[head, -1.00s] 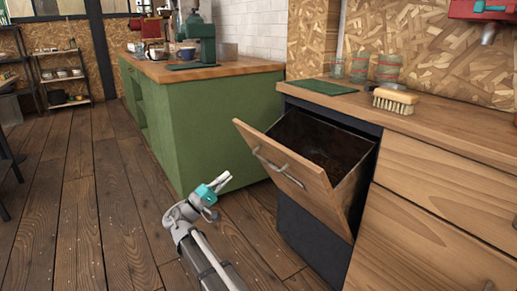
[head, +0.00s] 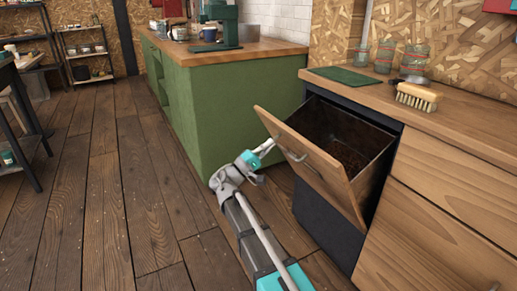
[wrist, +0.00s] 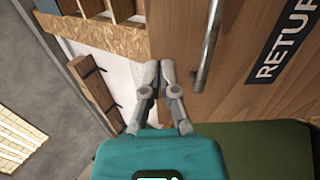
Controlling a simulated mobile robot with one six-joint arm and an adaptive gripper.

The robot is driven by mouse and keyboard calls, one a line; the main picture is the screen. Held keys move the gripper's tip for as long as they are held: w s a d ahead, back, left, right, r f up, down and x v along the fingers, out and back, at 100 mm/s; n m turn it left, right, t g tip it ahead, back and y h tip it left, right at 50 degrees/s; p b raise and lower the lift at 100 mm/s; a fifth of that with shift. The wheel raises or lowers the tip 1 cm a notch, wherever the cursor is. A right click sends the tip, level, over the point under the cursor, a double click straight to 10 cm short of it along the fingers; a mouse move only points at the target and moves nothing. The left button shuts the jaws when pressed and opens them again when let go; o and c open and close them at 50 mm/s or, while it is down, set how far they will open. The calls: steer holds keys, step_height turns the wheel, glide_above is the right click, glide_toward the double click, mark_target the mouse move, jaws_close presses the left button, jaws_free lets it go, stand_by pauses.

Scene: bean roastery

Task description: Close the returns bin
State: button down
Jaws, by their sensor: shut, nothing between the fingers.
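The returns bin is a tilt-out bin with a wooden front (head: 312,165), tipped outward at the top and standing open in a dark cabinet. Its dark inside (head: 345,140) shows. A metal bar handle (head: 297,156) is on the front. In the wrist view the wooden front (wrist: 240,70) carries a black label reading "RETU…", and the handle (wrist: 208,45) is right of my fingers. My gripper (head: 268,145) is at the outer left side of the front, near its upper edge. It is shut and empty, with fingertips (wrist: 160,68) together. I cannot tell whether it touches the front.
A wooden counter (head: 465,125) above the bin holds a brush (head: 418,96), glass jars (head: 416,60) and a green mat (head: 345,76). A green cabinet (head: 240,120) stands left of the bin. The plank floor (head: 120,200) at left is clear.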

mark_target(284, 131)
steer(key=shift+p+x, duration=0.85)
steer(key=shift+x, duration=1.35)
steer(key=shift+d, duration=0.1)
